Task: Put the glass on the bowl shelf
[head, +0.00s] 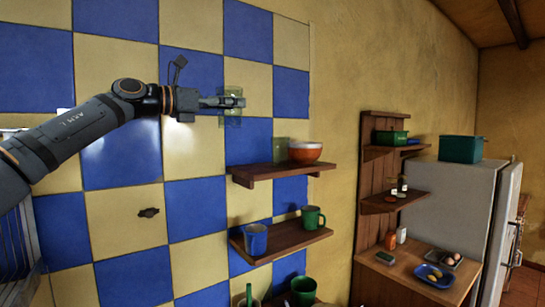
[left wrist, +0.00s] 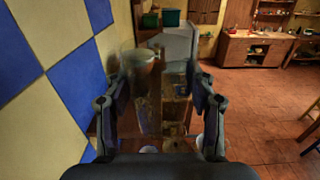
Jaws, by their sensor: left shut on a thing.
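A clear greenish glass (head: 233,117) is held upright in my left gripper (head: 236,101), in front of the tiled wall. In the left wrist view the see-through glass (left wrist: 157,92) stands between the two fingers of the left gripper (left wrist: 158,88). The bowl shelf (head: 262,172) is a wooden wall shelf below and to the right of the held glass, apart from it. An orange bowl (head: 305,152) sits on its right part. A greenish see-through piece (head: 281,149) stands left of the bowl, probably another glass. My right gripper is not in view.
A lower wooden shelf (head: 285,239) holds a blue mug (head: 255,239) and a green mug (head: 312,218). Farther right are a wooden rack (head: 366,150) and a fridge (head: 451,195) with a green box (head: 461,149). The bowl shelf's left end looks bare.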

